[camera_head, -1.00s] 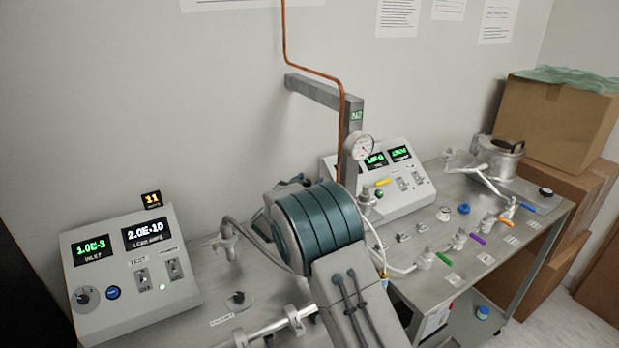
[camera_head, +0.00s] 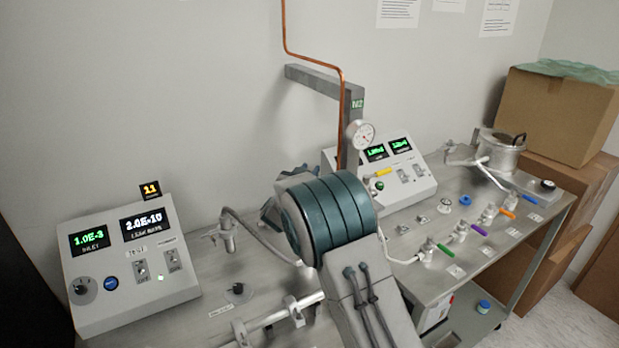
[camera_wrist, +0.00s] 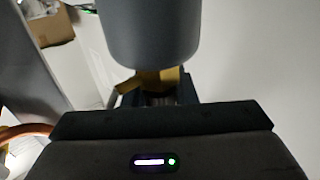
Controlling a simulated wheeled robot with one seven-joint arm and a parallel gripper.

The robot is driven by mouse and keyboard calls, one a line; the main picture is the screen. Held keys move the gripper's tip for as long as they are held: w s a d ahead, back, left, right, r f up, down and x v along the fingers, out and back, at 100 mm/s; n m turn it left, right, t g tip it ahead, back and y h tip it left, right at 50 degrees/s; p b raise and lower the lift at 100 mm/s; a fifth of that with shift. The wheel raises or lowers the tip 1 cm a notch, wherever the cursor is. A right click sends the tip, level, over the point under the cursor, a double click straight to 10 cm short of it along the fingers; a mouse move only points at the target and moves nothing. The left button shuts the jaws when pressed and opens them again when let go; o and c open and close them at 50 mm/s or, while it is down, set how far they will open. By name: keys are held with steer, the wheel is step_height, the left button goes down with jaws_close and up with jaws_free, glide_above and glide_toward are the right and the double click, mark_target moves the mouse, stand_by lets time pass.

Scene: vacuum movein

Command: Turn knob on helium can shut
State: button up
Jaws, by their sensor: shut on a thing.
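In the wrist view, a smooth grey cylinder (camera_wrist: 153,35), which looks like the helium can, stands close beyond my gripper (camera_wrist: 158,97). A yellow brass fitting (camera_wrist: 160,78) with a short lever-like end at the left is at the can's near end. My dark fingers are shut around the brass fitting or just below it. I cannot tell whether they grip the knob or the neck, nor whether the valve is open. In the head view, my thick ringed arm hides the fingers and the can.
A copper pipe (camera_head: 312,62) runs above my arm. Cardboard boxes (camera_head: 558,110) stand at the right.

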steer(key=shift+a+n+t+y+b, duration=0.15)
steer(key=shift+n+y+b, duration=0.55)
steer(key=shift+y+b, duration=0.6)
steer(key=shift+n+t+y+b, duration=0.15)
steer(key=shift+n+y+b, duration=0.65)
steer(key=shift+b, duration=0.9)
steer(key=shift+y+b, duration=0.3)
steer(key=shift+y, duration=0.1)
steer(key=shift+a+r, duration=0.15)
steer(key=o, duration=1)
steer(key=shift+s+b, duration=0.3)
steer(key=shift+s, duration=0.1)
steer(key=s+b, duration=0.2)
steer(key=s, duration=1.1)
